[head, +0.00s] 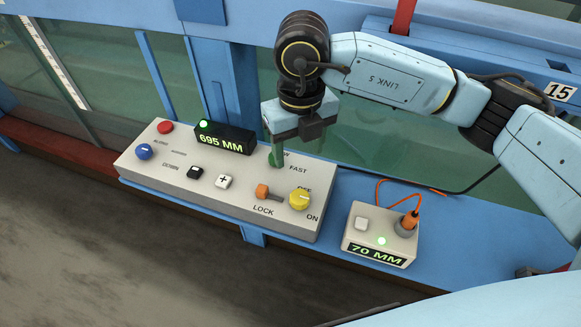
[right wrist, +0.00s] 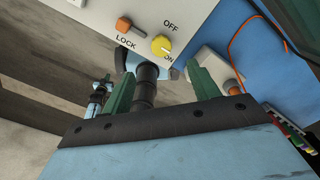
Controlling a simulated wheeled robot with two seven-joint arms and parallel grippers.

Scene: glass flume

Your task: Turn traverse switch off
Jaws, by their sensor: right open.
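The yellow rotary knob (head: 299,200), marked OFF and ON, sits at the right end of the sloped control panel (head: 140,172). It also shows in the right wrist view (right wrist: 161,45), where its pale line seems to point towards ON. No "traverse" label is readable. My right gripper (head: 290,150) hangs over the panel's back edge, behind the yellow knob and apart from it. In the right wrist view its two green fingers (right wrist: 163,78) are spread with nothing held between them. Part of the panel near the FAST label is hidden by a finger. My left gripper is out of view.
An orange lock lever (head: 263,191) sits just left of the yellow knob. The 695 MM display (head: 224,138) stands at the panel's back. A small box (head: 355,243) reading 70 MM, with an orange plug and cable (head: 409,220), stands to the right. Glass rises behind.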

